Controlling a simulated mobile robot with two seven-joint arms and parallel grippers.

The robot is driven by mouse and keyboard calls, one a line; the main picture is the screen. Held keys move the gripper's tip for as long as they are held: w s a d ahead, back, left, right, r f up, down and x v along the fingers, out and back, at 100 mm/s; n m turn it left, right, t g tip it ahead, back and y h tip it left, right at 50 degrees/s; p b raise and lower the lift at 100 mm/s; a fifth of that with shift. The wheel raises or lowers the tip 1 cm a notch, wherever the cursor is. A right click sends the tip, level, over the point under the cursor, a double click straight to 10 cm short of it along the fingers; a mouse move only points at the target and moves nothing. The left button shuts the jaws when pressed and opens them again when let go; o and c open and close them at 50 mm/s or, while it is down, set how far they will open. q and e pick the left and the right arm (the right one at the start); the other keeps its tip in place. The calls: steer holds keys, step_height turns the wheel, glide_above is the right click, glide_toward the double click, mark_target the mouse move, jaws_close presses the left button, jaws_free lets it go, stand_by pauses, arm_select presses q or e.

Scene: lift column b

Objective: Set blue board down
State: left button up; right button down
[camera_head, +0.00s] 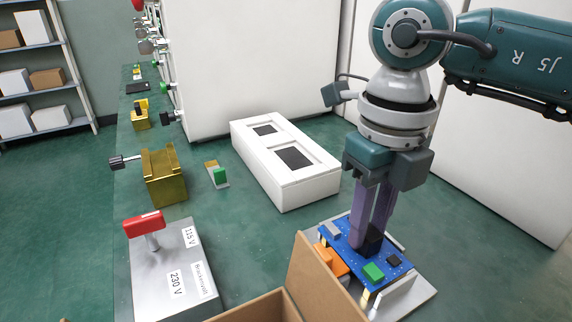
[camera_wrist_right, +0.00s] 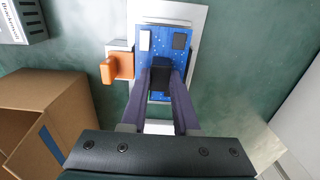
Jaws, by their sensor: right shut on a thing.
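The blue board (camera_head: 345,243) carries a green block, a dark chip and a tall black block. My right gripper (camera_head: 370,240) points down and is shut on the black block of the board; the board also shows between and beyond the fingers in the wrist view (camera_wrist_right: 150,61). The board is over a light grey plate (camera_head: 416,294) that has an orange clamp (camera_head: 331,261) at its left side and a light lever at the front. I cannot tell whether the board touches its supports. My left gripper is not in view.
An open cardboard box (camera_head: 322,285) stands close to the plate's left. A grey switch box (camera_head: 160,280) with a red handle is further left. A white block (camera_head: 290,190) with dark recesses lies behind. A brass fixture (camera_head: 165,180) stands at the left.

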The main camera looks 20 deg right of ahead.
steer(key=shift+f, duration=0.35)
steer(key=c, duration=0.6)
jaws_free()
steer(key=shift+r, duration=0.1)
step_height(320, 180, up, 10)
steer(key=shift+f+p, duration=0.1)
steer(key=shift+p, duration=0.4)
